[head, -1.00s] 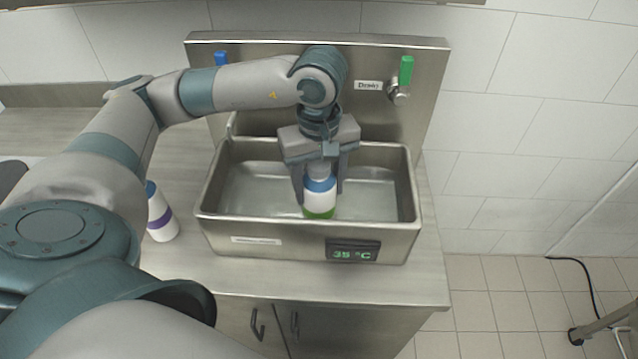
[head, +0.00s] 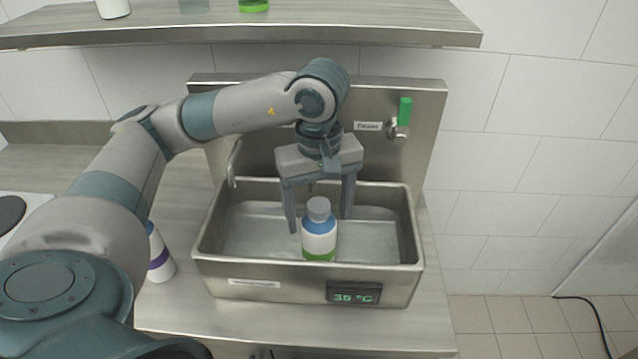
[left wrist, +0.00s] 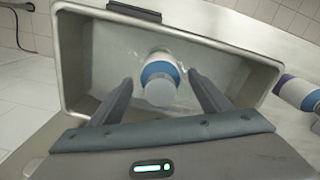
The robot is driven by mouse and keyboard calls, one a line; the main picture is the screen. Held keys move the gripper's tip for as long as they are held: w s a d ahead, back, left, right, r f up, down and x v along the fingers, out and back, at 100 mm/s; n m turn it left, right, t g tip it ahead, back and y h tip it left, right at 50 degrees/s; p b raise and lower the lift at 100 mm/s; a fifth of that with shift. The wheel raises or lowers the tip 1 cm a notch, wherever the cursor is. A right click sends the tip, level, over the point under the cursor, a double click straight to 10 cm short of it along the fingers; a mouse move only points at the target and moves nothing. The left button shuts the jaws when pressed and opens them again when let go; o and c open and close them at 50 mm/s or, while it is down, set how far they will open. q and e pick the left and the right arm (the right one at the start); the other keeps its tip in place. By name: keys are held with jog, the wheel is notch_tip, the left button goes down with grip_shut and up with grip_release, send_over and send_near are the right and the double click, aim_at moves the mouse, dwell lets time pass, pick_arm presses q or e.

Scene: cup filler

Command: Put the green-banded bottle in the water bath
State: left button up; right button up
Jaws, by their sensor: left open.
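The green-banded bottle (head: 319,232) stands upright in the water bath (head: 414,245), a steel basin on the counter. It has a grey cap, a blue shoulder, a white body and a green band near its base. My left gripper (head: 319,225) is open above the basin, with its fingers spread to either side of the bottle and apart from it. In the left wrist view the bottle (left wrist: 160,78) shows from its cap end between the open fingers (left wrist: 160,92). My right gripper is not in view.
A purple-banded bottle (head: 158,255) stands on the counter left of the bath, partly behind my arm. A shelf (head: 330,32) with several items hangs above. A green-handled tap (head: 403,118) is at the back right. The bath's display (head: 353,292) reads 35 °C.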

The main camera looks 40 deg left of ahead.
pick_arm(q)
jog(key=shift+r+b, duration=0.7)
jog(key=shift+r, duration=3.3)
